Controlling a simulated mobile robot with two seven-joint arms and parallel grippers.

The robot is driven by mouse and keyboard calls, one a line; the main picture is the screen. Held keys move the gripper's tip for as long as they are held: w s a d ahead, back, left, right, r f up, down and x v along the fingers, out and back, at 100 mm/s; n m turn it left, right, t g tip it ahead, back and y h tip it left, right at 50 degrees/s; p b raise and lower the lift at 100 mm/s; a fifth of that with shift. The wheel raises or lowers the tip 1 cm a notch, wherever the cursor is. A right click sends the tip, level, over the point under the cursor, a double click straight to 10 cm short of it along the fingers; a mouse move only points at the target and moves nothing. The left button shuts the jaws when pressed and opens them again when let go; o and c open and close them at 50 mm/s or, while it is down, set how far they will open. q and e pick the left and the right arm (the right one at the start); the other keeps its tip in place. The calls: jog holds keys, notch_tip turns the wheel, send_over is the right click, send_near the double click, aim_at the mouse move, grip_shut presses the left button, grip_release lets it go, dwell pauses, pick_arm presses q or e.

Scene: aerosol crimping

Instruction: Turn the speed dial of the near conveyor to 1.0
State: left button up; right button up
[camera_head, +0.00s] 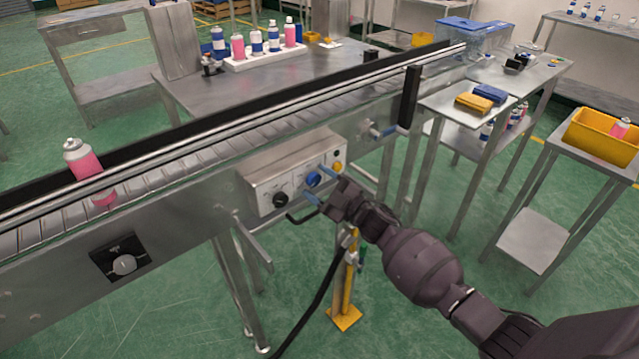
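The near conveyor (190,215) runs diagonally from lower left to upper right. A pale round knob (124,265) sits on a black plate further left. Scale markings are too small to read. My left gripper is out of view.
A pink can (85,165) stands on the conveyor at left. A yellow post (347,290) and black cable are below my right gripper. Side tables with blue and yellow blocks (474,103) and a yellow bin (597,140) stand at right. Several cans stand on a white rack (262,60) behind.

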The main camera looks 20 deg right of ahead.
jog(key=v, duration=1)
jog(key=shift+s+d, duration=0.3)
jog(key=shift+f, duration=0.1)
